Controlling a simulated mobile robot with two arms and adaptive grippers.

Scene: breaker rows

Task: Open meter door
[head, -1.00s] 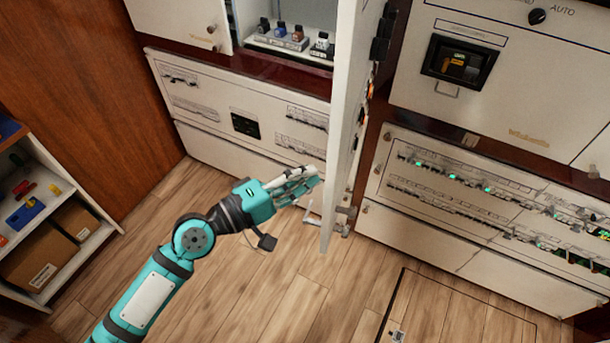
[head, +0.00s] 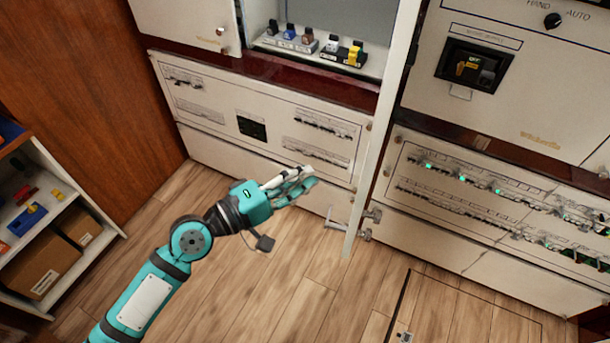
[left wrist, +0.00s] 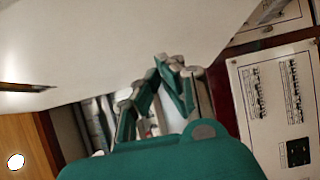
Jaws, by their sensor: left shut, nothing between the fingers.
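The meter door (head: 388,130) is a tall white panel. It stands swung out from the cabinet and shows nearly edge-on in the head view. A metal handle (head: 338,222) sits near its lower end. The opened compartment (head: 315,15) behind it shows several small coloured devices on its floor. My left gripper (head: 308,180) is shut and empty, to the left of the door, with a gap between them in the head view. In the left wrist view its fingers (left wrist: 165,75) point at a large white panel (left wrist: 110,45), likely the door. My right gripper is not in view.
A breaker panel (head: 480,185) with green lights stands right of the door. A lower white panel (head: 262,120) lies behind the gripper. A shelf (head: 75,190) with boxes stands at the left.

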